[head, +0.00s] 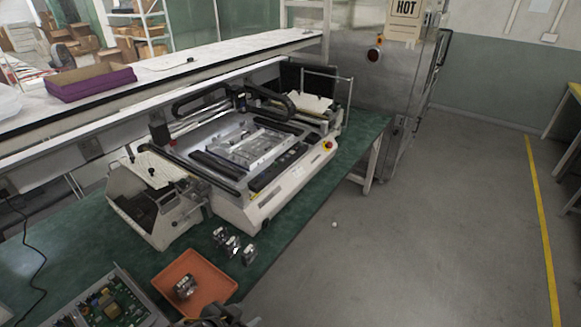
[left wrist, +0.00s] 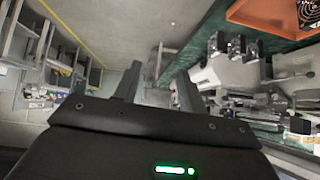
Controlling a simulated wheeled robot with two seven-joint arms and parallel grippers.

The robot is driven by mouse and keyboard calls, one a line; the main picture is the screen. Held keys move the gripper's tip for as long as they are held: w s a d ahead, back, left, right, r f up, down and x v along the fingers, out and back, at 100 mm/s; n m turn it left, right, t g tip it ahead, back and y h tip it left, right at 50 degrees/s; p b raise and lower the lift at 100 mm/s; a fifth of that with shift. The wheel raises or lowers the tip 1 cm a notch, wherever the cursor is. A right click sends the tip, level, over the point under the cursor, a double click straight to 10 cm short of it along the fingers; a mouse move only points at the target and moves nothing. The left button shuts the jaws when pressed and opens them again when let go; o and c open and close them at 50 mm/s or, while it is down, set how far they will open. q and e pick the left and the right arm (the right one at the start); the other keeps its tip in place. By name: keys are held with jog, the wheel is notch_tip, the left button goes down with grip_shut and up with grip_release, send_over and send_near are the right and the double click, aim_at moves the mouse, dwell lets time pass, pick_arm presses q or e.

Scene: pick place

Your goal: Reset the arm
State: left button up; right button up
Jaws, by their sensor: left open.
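My left gripper (left wrist: 158,78) shows in the left wrist view with its two fingers apart and nothing between them. In the head view only a dark part of my left arm (head: 215,316) shows at the bottom edge, over the near edge of the orange tray (head: 206,268). The tray also shows in the left wrist view (left wrist: 262,12), at the top right, away from the fingers. My right gripper is not in view.
A white machine (head: 290,178) stands on the green table (head: 30,270). An open box with a circuit board (head: 110,303) sits left of the tray. A purple box (head: 90,84) stands on the rear shelf.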

pick_arm(q)
jog(key=s+a+f+n+g+y, duration=0.2)
jog(key=s+a+n, duration=0.1)
jog(key=s+a, duration=0.45)
jog(key=s+a+f+n+g+y, duration=0.2)
jog(key=s+a, duration=0.4)
jog(key=s, duration=0.2)
notch_tip(320, 180, down, 31)
jog(key=g+b, duration=0.1)
jog(key=b, duration=0.5)
jog(key=s+a+f+g+b, duration=0.1)
jog(key=s+f+b, duration=0.1)
jog(key=s+f, duration=0.7)
jog(key=s+a+f+b, duration=0.2)
jog(key=s+f, duration=0.6)
jog(key=f, duration=0.5)
jog(key=shift+s+f+g+y+b, duration=0.15)
jog(key=shift+s+g+y+b, duration=0.2)
jog(key=shift+b, duration=0.4)
